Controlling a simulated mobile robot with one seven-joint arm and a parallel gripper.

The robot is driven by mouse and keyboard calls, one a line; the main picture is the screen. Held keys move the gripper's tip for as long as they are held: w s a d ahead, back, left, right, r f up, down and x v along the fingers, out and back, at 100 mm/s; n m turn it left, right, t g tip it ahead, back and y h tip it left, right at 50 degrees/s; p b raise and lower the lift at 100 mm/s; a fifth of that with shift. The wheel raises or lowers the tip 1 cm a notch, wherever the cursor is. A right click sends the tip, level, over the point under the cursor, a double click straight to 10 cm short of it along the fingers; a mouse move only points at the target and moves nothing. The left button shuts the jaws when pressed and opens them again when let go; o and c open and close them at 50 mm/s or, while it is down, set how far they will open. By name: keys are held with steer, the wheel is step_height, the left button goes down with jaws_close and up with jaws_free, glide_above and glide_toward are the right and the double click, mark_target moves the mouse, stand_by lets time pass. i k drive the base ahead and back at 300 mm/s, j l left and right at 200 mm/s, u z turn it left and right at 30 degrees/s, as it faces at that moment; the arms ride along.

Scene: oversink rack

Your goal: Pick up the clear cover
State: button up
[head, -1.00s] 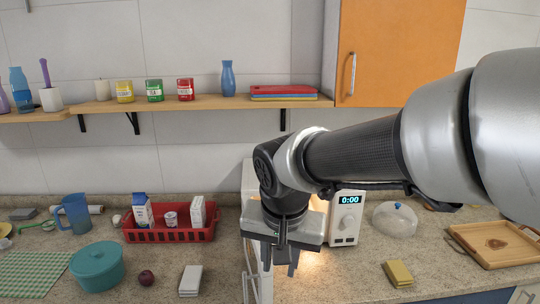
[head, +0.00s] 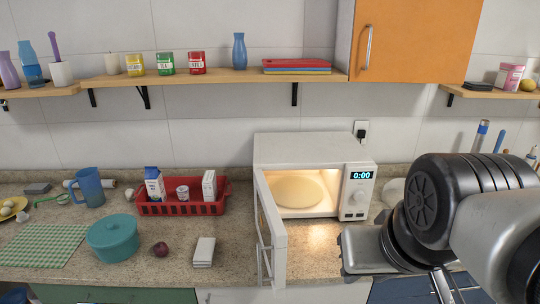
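The clear cover (head: 391,191) is a pale, see-through dome on the counter just right of the microwave. My arm hides much of it, and its blue knob is not visible now. My gripper (head: 366,250) is over the counter in front of the microwave's right side, nearer to me than the cover and apart from it in the picture. Its grey body shows, but its fingers are not clearly visible, so I cannot tell whether they are open or shut.
The microwave (head: 312,150) is lit inside, with its door (head: 268,240) swung out toward me. A red basket (head: 180,209), teal pot (head: 112,238) and white packet (head: 203,252) stand left. My arm hides the right counter. Shelves and an orange cabinet (head: 410,40) are above.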

mark_target(393, 192)
steer(key=i+j+u, duration=0.1)
steer(key=j, duration=0.6)
steer(key=z, duration=1.15)
steer(key=i+l+u, duration=0.2)
steer(key=u, duration=0.25)
steer(key=i+l+u, duration=0.1)
steer(key=l+u, duration=0.3)
steer(key=i+l+u, duration=0.1)
steer(key=l, duration=0.25)
steer(key=i+l+u, duration=0.1)
steer(key=l, duration=0.3)
steer(key=l+u, duration=0.1)
steer(key=l, duration=0.25)
steer(key=i+l, duration=0.1)
steer(key=l, duration=0.3)
steer(key=i+l, duration=0.1)
steer(key=l, duration=0.35)
steer(key=i+l, duration=0.1)
steer(key=l, duration=0.3)
